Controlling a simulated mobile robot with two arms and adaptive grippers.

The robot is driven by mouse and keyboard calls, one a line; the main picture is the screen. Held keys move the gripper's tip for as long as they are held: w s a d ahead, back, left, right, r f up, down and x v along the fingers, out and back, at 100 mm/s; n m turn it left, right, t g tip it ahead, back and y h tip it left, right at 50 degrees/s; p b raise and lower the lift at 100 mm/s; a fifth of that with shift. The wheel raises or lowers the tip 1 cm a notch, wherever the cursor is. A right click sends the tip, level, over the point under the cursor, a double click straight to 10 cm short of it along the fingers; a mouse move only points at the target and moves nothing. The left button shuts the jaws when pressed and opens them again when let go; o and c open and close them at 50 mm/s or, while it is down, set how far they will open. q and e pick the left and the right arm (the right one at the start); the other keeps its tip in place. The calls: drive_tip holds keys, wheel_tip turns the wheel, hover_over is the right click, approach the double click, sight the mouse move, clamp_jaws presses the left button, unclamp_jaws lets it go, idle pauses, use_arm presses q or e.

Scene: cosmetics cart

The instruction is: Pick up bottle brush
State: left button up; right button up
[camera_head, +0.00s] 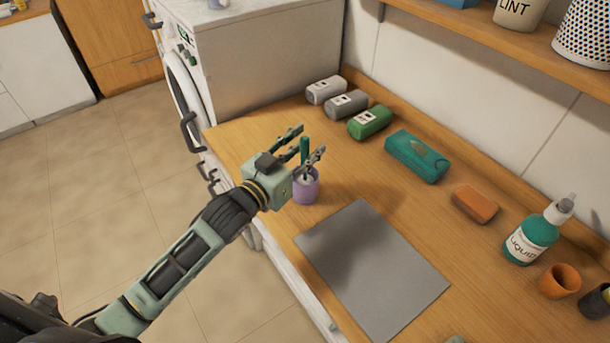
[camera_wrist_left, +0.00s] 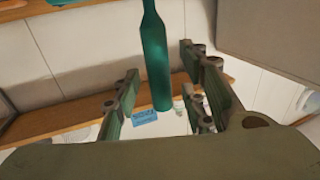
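The bottle brush shows as a dark green handle (camera_head: 305,146) standing upright in a purple cup (camera_head: 306,190) near the counter's front left. Its lower part is hidden in the cup. My left gripper (camera_head: 312,138) is open above the cup, with one finger on each side of the handle. In the left wrist view the green handle (camera_wrist_left: 156,60) stands between the open fingers (camera_wrist_left: 165,105), with a gap on both sides. I cannot make out my right gripper.
A grey mat (camera_head: 375,270) lies right of the cup. Behind stand several small packs, including a green one (camera_head: 370,122), a teal box (camera_head: 417,155) and an orange block (camera_head: 475,203). A liquid bottle (camera_head: 532,238) and a brown cup (camera_head: 560,281) stand at right.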

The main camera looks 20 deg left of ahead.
use_arm(q)
drive_tip(key=c, duration=0.4)
clamp_jaws()
use_arm(e)
drive_tip(key=shift+s+d, duration=0.35)
drive_tip(key=shift+s, duration=0.4)
